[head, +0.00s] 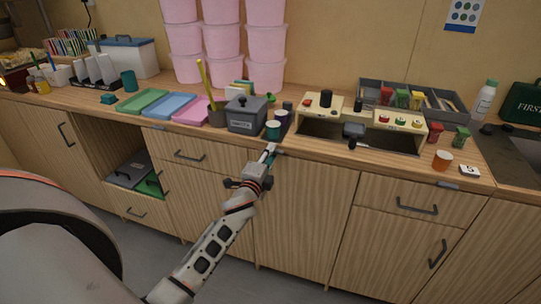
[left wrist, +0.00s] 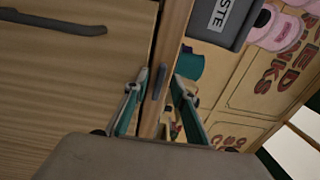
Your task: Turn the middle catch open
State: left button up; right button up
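The middle catch (left wrist: 160,82) is a small grey bar on the wooden front edge of the counter, lying along that edge. In the left wrist view it sits between the two fingers of my left gripper (left wrist: 158,103), just ahead of the tips. The fingers are open, one on each side of the edge strip, and I cannot tell whether they touch it. In the head view my left gripper (head: 269,153) reaches up to the counter's front edge and mostly hides the middle catch. My right gripper is not in view.
Similar grey catches show at the edge farther left (head: 160,127) and right (head: 448,185). A grey lidded bin (head: 246,115) and small cups (head: 273,130) stand close behind the gripper. A cream stand (head: 330,116) is to the right. Cabinet doors (head: 300,210) lie below.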

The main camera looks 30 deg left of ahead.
pick_arm(q)
jog(key=v, duration=1.2)
dwell(0.5)
jog(key=s+d+f+n+g+h, duration=0.3)
jog(key=s+d+f+n, duration=0.2)
jog(key=s+d+f, duration=0.4)
jog(key=s+d+f+n+g+h, duration=0.3)
jog(key=s+d+f+n+h, duration=0.1)
jog(key=s+d+f, duration=0.6)
jog(key=s+f+n, duration=0.1)
jog(key=s+f, duration=0.2)
jog(key=f, duration=0.2)
jog(key=shift+s+f+n+g, duration=0.25)
jog(key=shift+n+g, duration=0.05)
jog(key=shift+a, duration=0.1)
